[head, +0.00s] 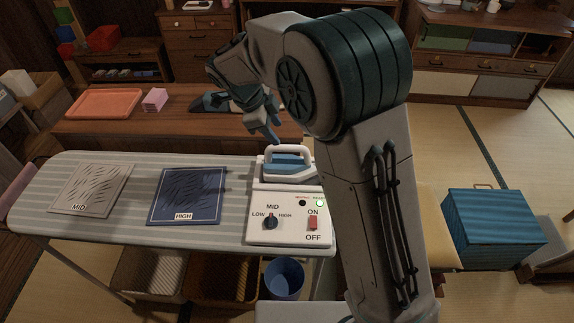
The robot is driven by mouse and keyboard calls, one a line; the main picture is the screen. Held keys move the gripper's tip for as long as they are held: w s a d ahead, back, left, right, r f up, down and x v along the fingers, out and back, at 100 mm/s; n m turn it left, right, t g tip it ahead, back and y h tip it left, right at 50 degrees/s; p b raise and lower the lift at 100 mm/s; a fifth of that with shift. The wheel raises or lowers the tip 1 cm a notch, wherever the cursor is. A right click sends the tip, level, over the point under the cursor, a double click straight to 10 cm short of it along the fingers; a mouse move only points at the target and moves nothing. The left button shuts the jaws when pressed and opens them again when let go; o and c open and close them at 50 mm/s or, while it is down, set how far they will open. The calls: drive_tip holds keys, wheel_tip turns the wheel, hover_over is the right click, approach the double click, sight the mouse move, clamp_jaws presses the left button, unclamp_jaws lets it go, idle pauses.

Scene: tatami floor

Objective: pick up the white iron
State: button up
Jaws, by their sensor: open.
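The white iron (290,176) sits on the far part of a white control box at the right end of the ironing board, partly hidden behind my arm. It has a white handle loop with blue inside. My gripper (274,138) is just above and behind the iron's handle, pointing down, with blue fingertips. The gripper appears empty; a gap to the handle is hard to judge. The control box (260,232) has a LOW-MID-HIGH dial, a red ON/OFF switch and a lit green lamp.
The striped ironing board (130,218) carries a grey MID cloth (92,188) and a blue HIGH cloth (187,194). Behind it is a low wooden table (175,128) with an orange tray (104,103) and pink block (155,99). A blue box (493,228) stands at right.

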sight(287, 147)
drive_tip(key=x, duration=0.4)
drive_tip(key=shift+f, duration=0.2)
drive_tip(key=shift+p+x, duration=1.1)
drive_tip(key=shift+x, duration=1.5)
drive_tip(key=shift+a+f, duration=0.1)
drive_tip(key=shift+a, duration=0.05)
clamp_jaws()
